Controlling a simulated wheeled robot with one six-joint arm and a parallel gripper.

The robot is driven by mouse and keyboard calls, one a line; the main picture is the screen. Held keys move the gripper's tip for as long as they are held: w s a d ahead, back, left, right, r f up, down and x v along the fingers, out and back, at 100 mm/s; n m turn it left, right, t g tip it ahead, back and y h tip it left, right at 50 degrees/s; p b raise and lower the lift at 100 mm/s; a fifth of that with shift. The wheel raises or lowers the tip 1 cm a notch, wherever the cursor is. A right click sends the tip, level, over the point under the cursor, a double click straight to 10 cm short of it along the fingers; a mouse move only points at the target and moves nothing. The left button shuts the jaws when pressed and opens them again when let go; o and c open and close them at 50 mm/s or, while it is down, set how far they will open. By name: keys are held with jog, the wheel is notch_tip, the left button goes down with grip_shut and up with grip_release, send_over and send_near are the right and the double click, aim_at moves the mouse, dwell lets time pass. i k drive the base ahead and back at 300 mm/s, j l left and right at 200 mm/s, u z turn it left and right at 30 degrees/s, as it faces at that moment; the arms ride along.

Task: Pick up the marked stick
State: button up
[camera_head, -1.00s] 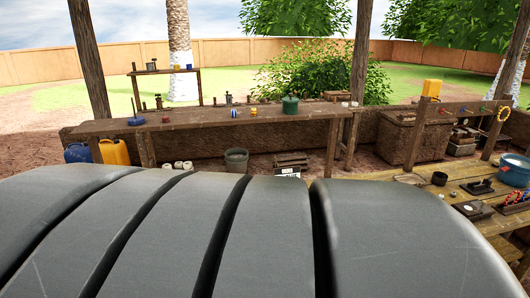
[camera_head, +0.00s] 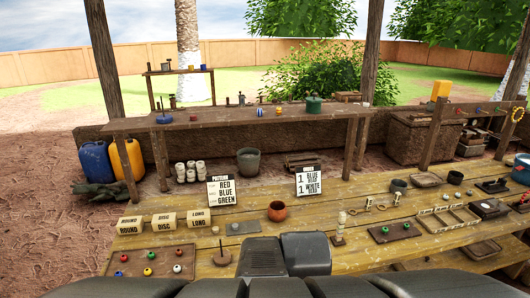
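I cannot pick out a marked stick with certainty in this view. A thin upright rod rises by the blue disc (camera_head: 163,118) at the left end of the raised back shelf. A pale upright piece (camera_head: 340,226) stands on a small base in the middle of the near bench; its markings are too small to tell. Dark grey parts of my own body fill the bottom middle and cover part of the near bench. I cannot make out any gripper fingers among them.
The near wooden bench (camera_head: 350,198) holds labelled blocks (camera_head: 160,223), a tray of coloured beads (camera_head: 150,270), an orange-brown bowl (camera_head: 277,211) and two sign cards (camera_head: 221,191). A grey bucket (camera_head: 249,162) and blue and yellow jerrycans (camera_head: 127,160) stand behind on the ground.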

aim_at(338, 240)
jog(key=k+l+z, duration=0.1)
jog(key=i+l+u, duration=0.15)
jog(key=i+l, duration=0.15)
jog(key=i+l+u, duration=0.1)
jog(key=i+l, duration=0.2)
jog(key=l, duration=0.15)
jog(key=i+l+u, duration=0.15)
jog(key=i+l, duration=0.15)
jog(key=l, duration=0.15)
